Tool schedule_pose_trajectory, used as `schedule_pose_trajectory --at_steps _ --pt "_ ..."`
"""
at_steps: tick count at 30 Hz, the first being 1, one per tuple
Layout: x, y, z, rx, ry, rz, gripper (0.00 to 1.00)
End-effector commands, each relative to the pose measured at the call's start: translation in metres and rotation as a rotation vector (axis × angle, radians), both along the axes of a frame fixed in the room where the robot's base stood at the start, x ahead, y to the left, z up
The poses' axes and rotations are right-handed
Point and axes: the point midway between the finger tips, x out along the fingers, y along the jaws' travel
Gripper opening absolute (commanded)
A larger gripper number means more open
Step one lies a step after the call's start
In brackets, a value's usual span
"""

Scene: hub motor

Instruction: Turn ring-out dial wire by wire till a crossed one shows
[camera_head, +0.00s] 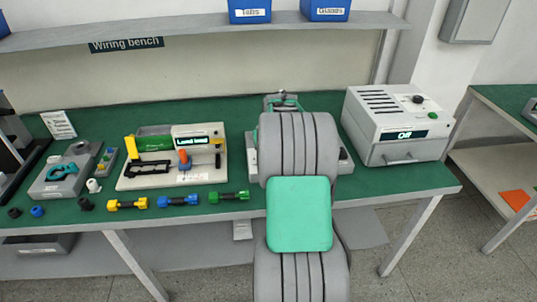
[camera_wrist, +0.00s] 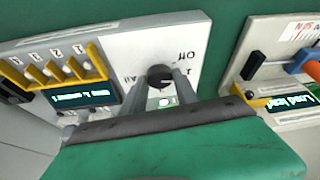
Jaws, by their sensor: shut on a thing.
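The ring-out tester shows in the wrist view as a pale panel (camera_wrist: 120,47) with a black dial (camera_wrist: 159,76). The words "Off" and "All" are printed around the dial. My gripper (camera_wrist: 161,86) is shut on the dial, one finger at each side. Yellow clips (camera_wrist: 55,70) stand in a row beside numbers, above a dark display (camera_wrist: 82,97) with small lit text that I cannot read surely. In the head view my arm hides the dial and my gripper; only edges of the tester (camera_head: 251,160) show.
A lead test board (camera_head: 210,170) stands left of my arm; its display also shows in the wrist view (camera_wrist: 292,101). A grey box (camera_head: 385,150) reading "Off" stands at right. Yellow, blue and green connectors (camera_head: 178,201) line the bench's front edge. A shelf (camera_head: 190,30) crosses above.

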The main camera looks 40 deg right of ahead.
Motion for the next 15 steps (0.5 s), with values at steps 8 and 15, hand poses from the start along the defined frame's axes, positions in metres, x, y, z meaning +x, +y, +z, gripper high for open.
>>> schedule_pose_trajectory --at_steps 8,15 --pt "0.0005 -0.0005 0.0013 -0.002 -0.002 -0.038 0.00" --pt "0.0005 -0.0006 0.0014 -0.003 -0.002 -0.038 0.00"
